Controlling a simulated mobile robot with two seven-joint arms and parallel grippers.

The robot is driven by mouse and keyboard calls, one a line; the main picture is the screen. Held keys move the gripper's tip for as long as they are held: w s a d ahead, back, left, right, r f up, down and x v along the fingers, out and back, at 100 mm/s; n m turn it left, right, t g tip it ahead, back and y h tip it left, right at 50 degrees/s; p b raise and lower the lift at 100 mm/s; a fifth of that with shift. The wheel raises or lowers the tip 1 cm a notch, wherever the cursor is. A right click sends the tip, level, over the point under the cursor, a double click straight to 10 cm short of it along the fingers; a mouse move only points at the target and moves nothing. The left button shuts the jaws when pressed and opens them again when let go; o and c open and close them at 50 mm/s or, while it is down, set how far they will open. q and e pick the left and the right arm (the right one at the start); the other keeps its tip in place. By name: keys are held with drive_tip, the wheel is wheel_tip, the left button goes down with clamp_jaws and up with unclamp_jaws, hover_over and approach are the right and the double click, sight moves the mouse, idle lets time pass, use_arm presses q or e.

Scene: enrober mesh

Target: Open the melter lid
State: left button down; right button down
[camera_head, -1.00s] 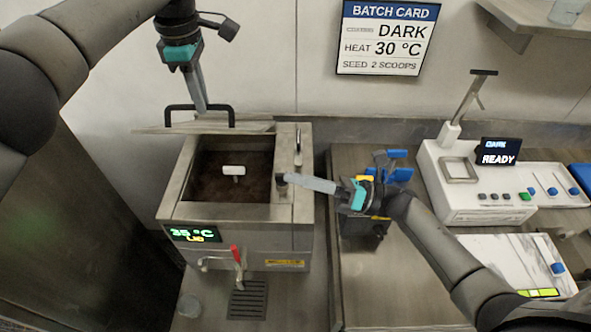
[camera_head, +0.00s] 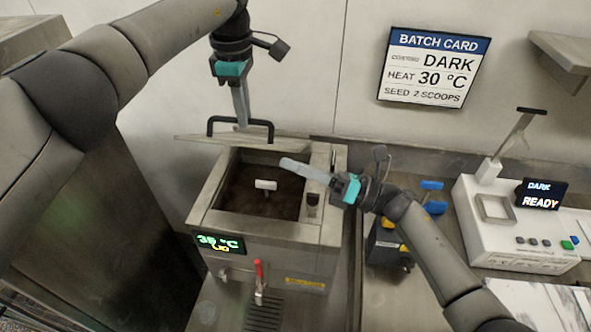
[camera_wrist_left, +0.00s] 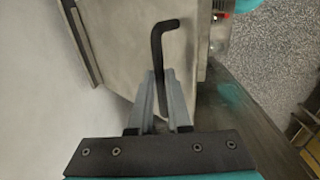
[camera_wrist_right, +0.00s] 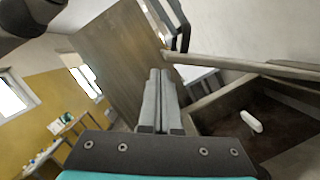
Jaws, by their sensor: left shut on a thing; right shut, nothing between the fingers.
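The melter (camera_head: 275,255) stands at the left with its top uncovered, showing dark brown contents and a white piece (camera_head: 265,184). The melter lid (camera_head: 200,141) is raised at the back of the opening, seen nearly edge-on. My left gripper (camera_head: 243,122) is shut on the lid's black handle (camera_head: 268,124); the handle also shows between the fingers in the left wrist view (camera_wrist_left: 160,50). My right gripper (camera_head: 284,163) is shut and empty above the right part of the opening, just in front of the lid. Its closed fingers show in the right wrist view (camera_wrist_right: 160,75).
A batch card (camera_head: 434,66) hangs on the wall. A white machine (camera_head: 515,225) stands at the right, with a dark block with blue parts (camera_head: 388,240) left of it. A red-handled tap (camera_head: 259,278) is on the melter's front.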

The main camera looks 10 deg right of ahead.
use_arm(q)
drive_tip(key=shift+w+f, duration=0.15)
drive_tip(key=shift+w, duration=0.05)
drive_tip(key=shift+f, duration=0.1)
use_arm(e)
drive_tip(key=shift+w+d+r, duration=0.25)
drive_tip(key=shift+w+r, duration=0.4)
drive_tip(key=shift+r, duration=0.3)
